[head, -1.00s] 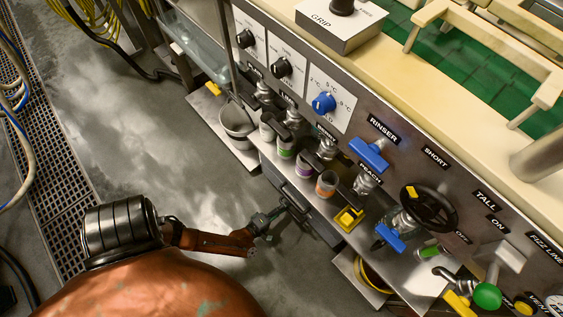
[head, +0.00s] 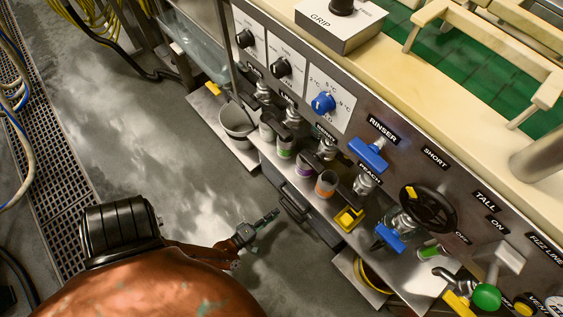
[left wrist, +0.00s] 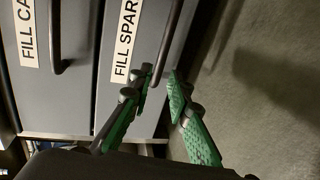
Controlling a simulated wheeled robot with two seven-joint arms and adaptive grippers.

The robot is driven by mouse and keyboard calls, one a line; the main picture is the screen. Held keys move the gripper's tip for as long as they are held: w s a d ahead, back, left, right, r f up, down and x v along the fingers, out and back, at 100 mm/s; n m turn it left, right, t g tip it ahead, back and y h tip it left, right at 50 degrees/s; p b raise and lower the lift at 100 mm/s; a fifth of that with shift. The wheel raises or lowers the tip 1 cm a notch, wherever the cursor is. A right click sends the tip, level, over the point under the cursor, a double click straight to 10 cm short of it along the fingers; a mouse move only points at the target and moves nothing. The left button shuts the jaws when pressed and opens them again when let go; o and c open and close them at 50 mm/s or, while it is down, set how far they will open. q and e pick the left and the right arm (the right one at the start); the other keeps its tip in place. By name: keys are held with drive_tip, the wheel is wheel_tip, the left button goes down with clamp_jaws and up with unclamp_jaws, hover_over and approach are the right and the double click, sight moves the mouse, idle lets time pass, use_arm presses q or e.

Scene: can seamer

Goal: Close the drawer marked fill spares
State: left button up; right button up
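The grey drawer marked "FILL SPAR…" (left wrist: 115,88) fills the middle of the left wrist view; the rest of its label is hidden. Its dark bar handle (left wrist: 172,38) runs down toward the fingertips. My left gripper (left wrist: 161,78) has green pads and is open, with a gap between its fingers. The left finger overlaps the handle's lower end in the picture; I cannot tell if they touch. In the head view my left gripper (head: 272,219) is just left of the drawer fronts and a dark handle (head: 293,205) under the panel. My right gripper is out of view.
A drawer marked "FILL CA…" (left wrist: 72,100) sits beside it. Above in the head view are a ledge with coloured cups (head: 326,184), a blue lever (head: 369,154) and a black handwheel (head: 428,208). A grey bucket (head: 237,121) stands further back. The floor left of the drawers is clear.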

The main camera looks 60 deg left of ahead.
use_arm(q)
drive_tip(key=shift+v, duration=2.2)
drive_tip(key=shift+d, duration=0.1)
